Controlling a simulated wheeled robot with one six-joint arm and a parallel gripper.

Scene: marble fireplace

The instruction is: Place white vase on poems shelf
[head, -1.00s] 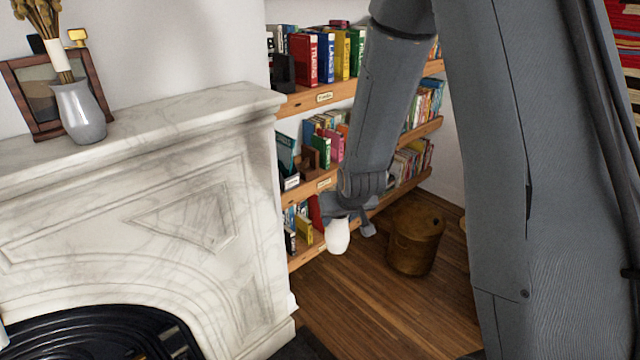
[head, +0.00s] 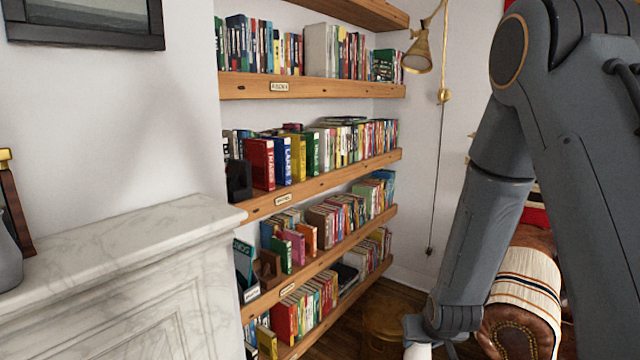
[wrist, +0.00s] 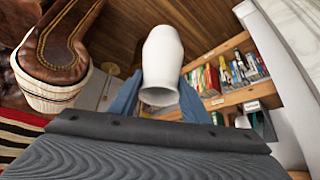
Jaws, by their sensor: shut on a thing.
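The white vase (head: 418,351) shows at the bottom edge of the head view, mostly cut off. In the wrist view the whole white vase (wrist: 163,62) hangs between the blue-grey fingers of my gripper (wrist: 158,98), which is shut on it. In the head view my gripper (head: 432,335) is low, right of the bookshelves and apart from them. Several wooden shelves carry small label plates. The upper one (head: 315,88) has a plate (head: 279,87) that may read "POEMS", but the letters are too small to be sure. Books fill much of this shelf.
Lower shelves (head: 350,172) also hold many books. A marble mantel (head: 110,240) juts out left of the shelves. A brass lamp (head: 419,55) hangs by the upper shelf's right end. A brown leather seat with a striped throw (head: 525,285) stands at the right, behind my arm.

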